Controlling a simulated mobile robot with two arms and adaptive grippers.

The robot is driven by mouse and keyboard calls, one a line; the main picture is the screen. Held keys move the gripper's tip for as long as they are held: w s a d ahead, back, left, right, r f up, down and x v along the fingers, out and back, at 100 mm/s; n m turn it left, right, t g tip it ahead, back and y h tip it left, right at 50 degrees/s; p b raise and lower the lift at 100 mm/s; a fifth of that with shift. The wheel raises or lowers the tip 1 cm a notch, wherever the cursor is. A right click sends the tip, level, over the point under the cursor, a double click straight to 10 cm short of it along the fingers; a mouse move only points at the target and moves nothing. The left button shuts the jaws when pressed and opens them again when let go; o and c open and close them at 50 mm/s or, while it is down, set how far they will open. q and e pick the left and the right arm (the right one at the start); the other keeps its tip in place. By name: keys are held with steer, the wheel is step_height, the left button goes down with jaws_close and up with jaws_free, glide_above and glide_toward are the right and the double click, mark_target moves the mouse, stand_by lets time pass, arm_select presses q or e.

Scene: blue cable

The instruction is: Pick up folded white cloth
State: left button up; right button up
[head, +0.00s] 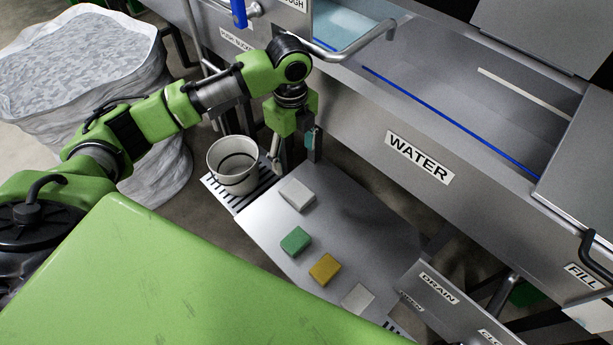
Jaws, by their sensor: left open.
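A white folded-looking block (297,195), likely the folded white cloth, lies on the grey metal shelf (345,215) near its back left part. A flatter pale piece (357,298) lies at the front of the same shelf; I cannot tell for sure which of the two is the cloth. My left gripper (293,162) points down just above and behind the white block, beside the bucket. Its fingers are apart with nothing seen between them. My right gripper is not in view.
A green sponge (296,241) and a yellow sponge (324,269) lie between the pale pieces. A white bucket (233,165) stands on a slotted tray left of the shelf. The steel WATER trough (419,158) rises behind. A large bag (80,60) stands at the left.

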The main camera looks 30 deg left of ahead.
arm_select(q)
glide_above(297, 190)
steer(key=f, duration=0.4)
steer(key=a+f, duration=0.1)
steer(key=f, duration=0.1)
steer(key=shift+f, duration=0.3)
steer(key=shift+d+f, duration=0.2)
steer(key=shift+f, duration=0.7)
steer(key=f, duration=0.3)
steer(key=shift+s+d+f, duration=0.1)
steer(key=shift+d+f, duration=0.2)
steer(key=shift+f, duration=0.5)
steer(key=c, duration=1.1)
steer(key=shift+c, duration=0.2)
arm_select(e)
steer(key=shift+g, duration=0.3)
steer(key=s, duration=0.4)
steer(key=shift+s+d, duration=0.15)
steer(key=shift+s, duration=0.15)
